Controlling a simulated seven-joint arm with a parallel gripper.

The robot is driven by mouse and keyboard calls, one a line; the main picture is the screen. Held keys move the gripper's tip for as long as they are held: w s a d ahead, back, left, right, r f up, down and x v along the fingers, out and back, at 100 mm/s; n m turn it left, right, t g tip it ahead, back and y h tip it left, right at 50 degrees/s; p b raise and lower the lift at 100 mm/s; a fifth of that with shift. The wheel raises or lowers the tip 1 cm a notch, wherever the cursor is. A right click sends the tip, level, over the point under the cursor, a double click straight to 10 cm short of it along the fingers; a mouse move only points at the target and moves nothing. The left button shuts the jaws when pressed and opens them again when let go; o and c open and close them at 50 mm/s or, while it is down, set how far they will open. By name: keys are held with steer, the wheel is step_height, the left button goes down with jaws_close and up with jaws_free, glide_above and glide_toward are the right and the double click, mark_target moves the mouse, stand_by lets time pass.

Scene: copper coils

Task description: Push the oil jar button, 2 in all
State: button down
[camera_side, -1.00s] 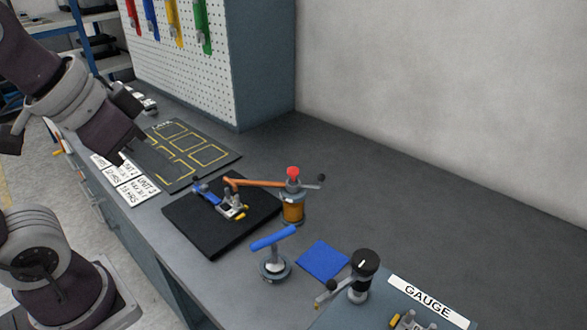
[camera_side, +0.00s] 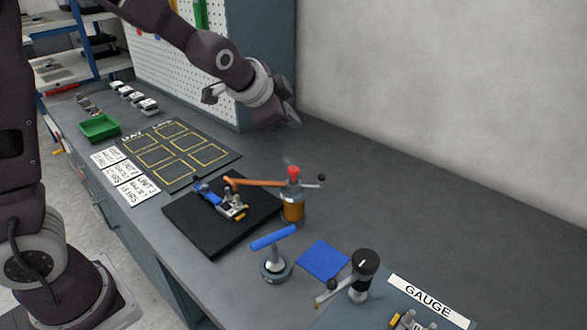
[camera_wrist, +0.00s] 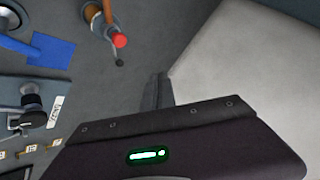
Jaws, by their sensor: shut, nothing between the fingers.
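The oil jar (camera_side: 292,207) is a small amber jar with a grey top and a red button (camera_side: 293,171). It stands upright on the bench, just right of the black mat's far corner. A copper-coloured spout reaches left from its top over the mat, and a short lever with a dark knob points right. In the wrist view the red button (camera_wrist: 119,40) shows at the upper middle. My gripper (camera_side: 294,122) is shut and empty, above the bench behind the jar, higher than the button and apart from it. In the wrist view its fingers (camera_wrist: 157,90) show at the middle.
A black mat (camera_side: 190,228) holds a blue-handled clamp (camera_side: 222,200). A blue-handled post (camera_side: 274,255), a blue square (camera_side: 322,261) and a black-knobbed device (camera_side: 362,272) stand in front. A pegboard (camera_side: 180,60) rises at the back left. The bench right of the jar is clear.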

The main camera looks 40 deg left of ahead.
mark_target(290, 171)
steer(key=shift+f, duration=4.4)
steer(key=shift+f, duration=0.45)
steer(key=shift+f, duration=0.8)
steer(key=shift+r, duration=1.25)
steer(key=shift+r, duration=0.1)
steer(key=shift+r, duration=2.4)
